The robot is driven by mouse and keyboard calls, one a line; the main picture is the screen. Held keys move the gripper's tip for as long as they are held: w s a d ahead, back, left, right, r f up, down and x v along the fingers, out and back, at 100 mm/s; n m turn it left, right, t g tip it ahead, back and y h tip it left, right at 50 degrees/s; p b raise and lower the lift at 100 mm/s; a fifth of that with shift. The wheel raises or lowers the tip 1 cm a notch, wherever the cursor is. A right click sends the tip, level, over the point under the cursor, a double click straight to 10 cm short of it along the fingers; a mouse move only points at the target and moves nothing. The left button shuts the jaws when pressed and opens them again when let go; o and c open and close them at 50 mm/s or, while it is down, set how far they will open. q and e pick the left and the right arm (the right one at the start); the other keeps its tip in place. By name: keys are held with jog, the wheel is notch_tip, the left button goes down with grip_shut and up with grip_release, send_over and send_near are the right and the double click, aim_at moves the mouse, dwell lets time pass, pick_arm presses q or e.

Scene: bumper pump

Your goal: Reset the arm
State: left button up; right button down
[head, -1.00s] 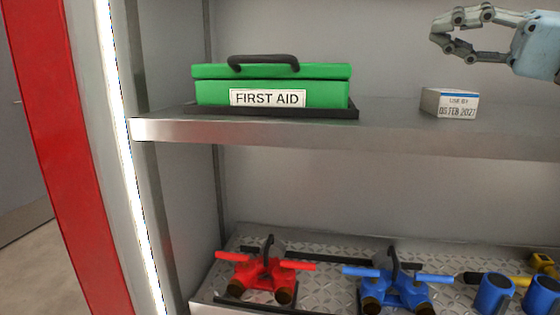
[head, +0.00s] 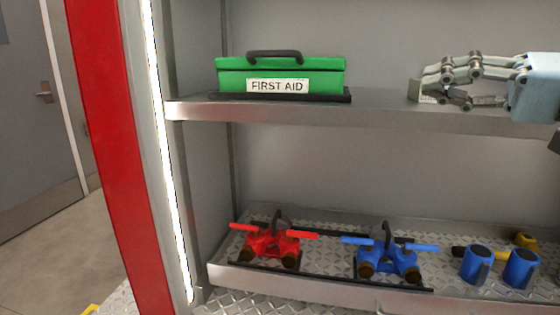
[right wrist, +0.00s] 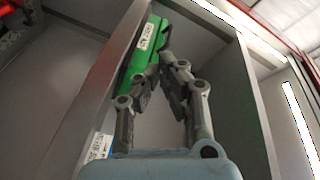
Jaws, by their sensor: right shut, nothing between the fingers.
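My right gripper (head: 415,90) comes in from the right in the head view, at the level of the upper shelf. Its fingers are shut with nothing between them, and they point left. In the right wrist view the fingertips (right wrist: 167,62) come together in front of the green first aid box (right wrist: 143,45). The small white date box (head: 486,100) on the upper shelf is mostly hidden behind the fingers in the head view. Its printed side (right wrist: 98,148) shows at the lower left of the right wrist view. My left gripper is out of view.
The green first aid box (head: 320,77) sits on the upper shelf (head: 300,118) to the left of my gripper. Below, a red valve fitting (head: 272,243), a blue valve fitting (head: 390,258) and blue cylinders (head: 476,265) stand on the diamond-plate shelf. A red post (head: 115,150) borders the left.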

jog(key=s+a+f+n+g+h, duration=0.1)
jog(key=s+f+h, duration=0.35)
jog(key=f, duration=0.75)
jog(key=s+a+f+n+g+h, duration=0.1)
jog(key=s+a+f+h, duration=0.15)
jog(key=s+f, duration=0.65)
jog(key=s+d+f+g+h, duration=0.4)
jog(key=s+d+f+h, duration=0.55)
jog(key=s+f, duration=0.35)
notch_tip(320, 180, down, 23)
jog(key=s+d+m, duration=0.1)
jog(key=d, duration=0.2)
jog(key=s+d+f+g, duration=0.1)
jog(key=s+f+g, duration=0.1)
jog(key=s+f, duration=1.6)
jog(key=shift+s, duration=0.65)
jog(key=shift+y, duration=0.25)
